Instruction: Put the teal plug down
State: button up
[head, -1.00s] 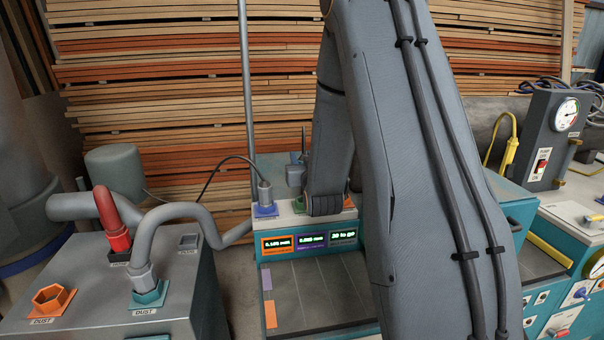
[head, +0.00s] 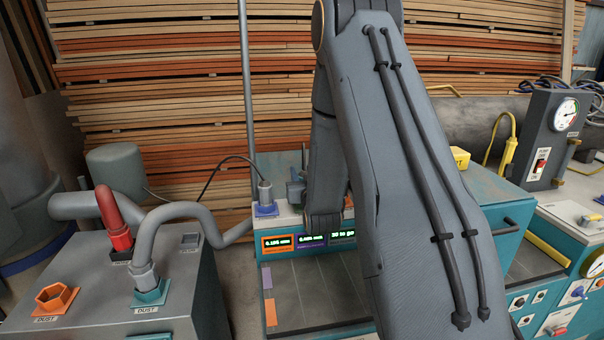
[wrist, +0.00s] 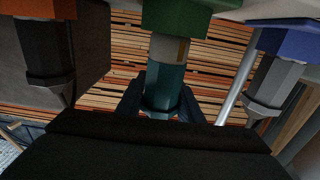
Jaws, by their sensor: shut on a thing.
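The teal plug (wrist: 165,85) is in the middle of the wrist view, between the two dark fingers of my gripper (wrist: 160,97), which is shut on it. A pale band with a yellowish mark shows at the plug's end, against the green socket collar (wrist: 176,18). I cannot tell whether the plug is seated in that collar or only lined up with it. In the head view my arm hides the plug, the gripper and the green collar.
The blue one (head: 266,209) also shows in the head view, beside lit displays (head: 310,240). A dust box (head: 110,300) stands left.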

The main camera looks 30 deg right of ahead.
jog(key=shift+f+b, duration=0.3)
jog(key=shift+f, duration=0.1)
jog(key=o, duration=1.1)
jog(key=shift+o, duration=0.2)
jog(key=shift+r, duration=0.1)
